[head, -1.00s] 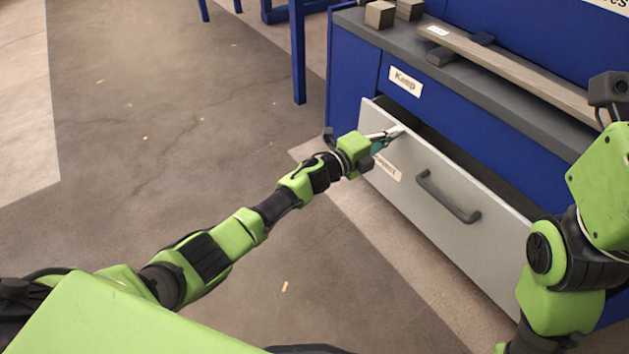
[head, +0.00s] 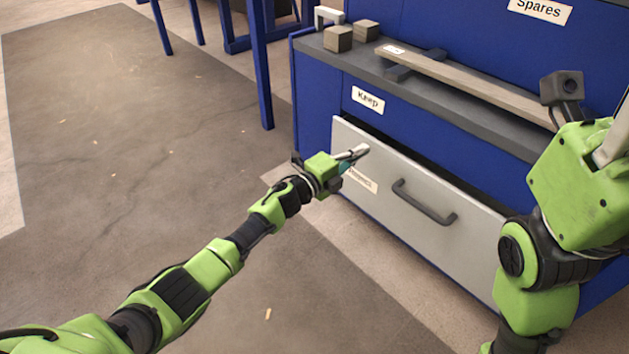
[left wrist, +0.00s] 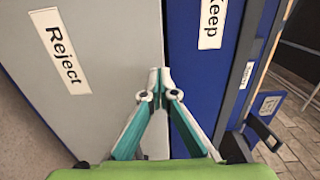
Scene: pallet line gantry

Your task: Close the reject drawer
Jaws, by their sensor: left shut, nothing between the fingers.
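The reject drawer (head: 420,245) is a grey-white front with a dark bar handle (head: 424,203), and it stands partly out of the blue cabinet. A dark gap shows along its top edge. My left gripper (head: 360,152) is shut and empty at the upper left part of the drawer front, partly covering its label. In the left wrist view the closed fingertips (left wrist: 159,72) lie over the drawer's edge, beside the "Reject" label (left wrist: 60,51); whether they touch it I cannot tell. My right arm shows at the right, but its fingers are not in view.
The blue drawer marked "Keep" (head: 368,100) sits above, shut. On the grey worktop (head: 450,103) lie a long plank (head: 470,83) and two small blocks (head: 338,38). A blue post (head: 259,70) stands at the left.

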